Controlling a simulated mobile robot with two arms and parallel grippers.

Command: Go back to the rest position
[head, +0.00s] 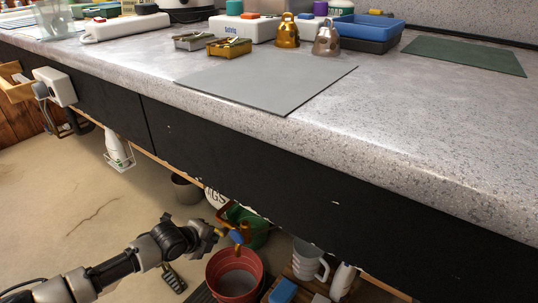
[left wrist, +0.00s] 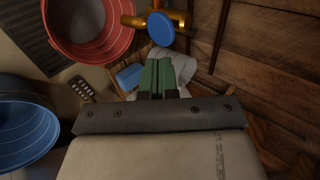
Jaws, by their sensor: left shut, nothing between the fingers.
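My left arm reaches in from the lower left in the head view, with its gripper (head: 214,233) low beside the front of the counter. In the left wrist view the two green fingertips (left wrist: 157,75) are together with nothing between them. A brass tap-like fitting with a round blue knob (left wrist: 161,29) is beyond the fingertips, apart from them in that view. The blue knob also shows beside the gripper in the head view (head: 236,236). My right gripper is in neither view.
A red bucket (head: 234,274) stands below the gripper, and a blue bucket (left wrist: 24,124) is at left in the wrist view. The speckled counter (head: 400,120) holds a grey mat (head: 265,82), bells (head: 327,38) and blue trays (head: 368,30). Open floor (head: 70,205) lies at left.

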